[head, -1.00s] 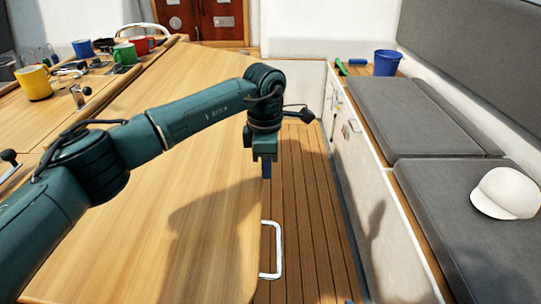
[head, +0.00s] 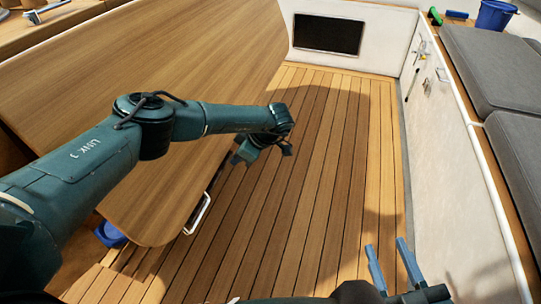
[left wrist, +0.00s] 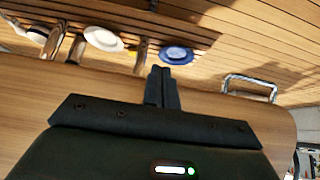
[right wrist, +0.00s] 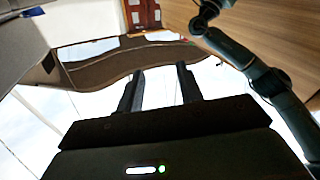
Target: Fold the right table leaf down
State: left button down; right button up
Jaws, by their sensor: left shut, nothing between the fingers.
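The right table leaf (head: 160,90) is the broad wooden panel at left in the head view. My right gripper (head: 389,262) is open and empty over the floor at lower right.
The plank floor (head: 320,150) between leaf and bench is clear. The bench (head: 440,150) with grey cushions (head: 492,65) bounds the right, with a blue bucket (head: 494,15) at its far end. A blue round object (head: 110,234) lies below the leaf's near corner.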

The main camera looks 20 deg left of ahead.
pick_arm(q)
jog(key=a+f+y+b, duration=0.2)
jog(key=a+b, duration=0.1)
jog(key=a, duration=0.6)
jog(key=a+f+y+b, duration=0.3)
jog(key=a, duration=0.6)
jog(key=shift+a+f, duration=0.3)
jog(key=shift+a, duration=0.05)
pick_arm(e)
jog(key=shift+w+a+f+m+t+y, duration=0.1)
jog(key=shift+a+m+t+y, duration=0.3)
jog(key=shift+a+y, duration=0.5)
pick_arm(q)
jog(key=shift+d, duration=0.1)
pick_arm(e)
jog(key=shift+d, duration=0.15)
